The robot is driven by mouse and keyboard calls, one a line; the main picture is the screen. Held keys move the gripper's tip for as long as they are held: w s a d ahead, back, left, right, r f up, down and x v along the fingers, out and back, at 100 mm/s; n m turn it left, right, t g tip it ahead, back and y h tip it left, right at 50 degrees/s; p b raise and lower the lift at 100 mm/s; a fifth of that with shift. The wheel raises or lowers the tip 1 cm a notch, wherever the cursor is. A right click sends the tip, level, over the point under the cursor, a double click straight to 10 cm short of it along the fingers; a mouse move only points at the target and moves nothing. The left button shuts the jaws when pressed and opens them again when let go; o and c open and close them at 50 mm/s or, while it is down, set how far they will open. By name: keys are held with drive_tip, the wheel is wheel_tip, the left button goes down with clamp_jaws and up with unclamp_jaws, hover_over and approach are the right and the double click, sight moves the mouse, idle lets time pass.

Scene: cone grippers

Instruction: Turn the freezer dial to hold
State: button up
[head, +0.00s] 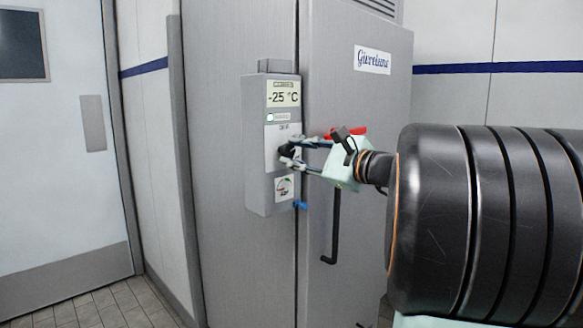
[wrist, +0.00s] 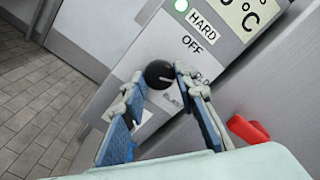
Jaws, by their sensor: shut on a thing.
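The freezer (head: 237,250) is a tall grey cabinet with a grey control box (head: 257,178) on its front. The display (head: 283,94) reads -25 °C. Below it is the black round dial (head: 284,152), which also shows in the wrist view (wrist: 158,74). My gripper (head: 289,154) reaches in from the right, its two fingers on either side of the dial and shut on it. In the wrist view, "OFF" is readable above the dial and a partly hidden label ending in "OLD" lies to its right. Where the dial points cannot be told.
A green lamp (wrist: 181,5) beside "HARD" is lit. A red part (wrist: 247,130) sits right of my fingers. A black door handle (head: 334,228) hangs below my gripper. A blue part (head: 300,204) is beside the box. A white door (head: 70,150) stands at the left.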

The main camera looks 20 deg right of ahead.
drive_tip(key=shift+n+b, duration=0.45)
drive_tip(key=shift+n, duration=0.05)
drive_tip(key=o, duration=1.1)
drive_tip(key=shift+o, duration=0.2)
drive_tip(key=v, duration=1.2)
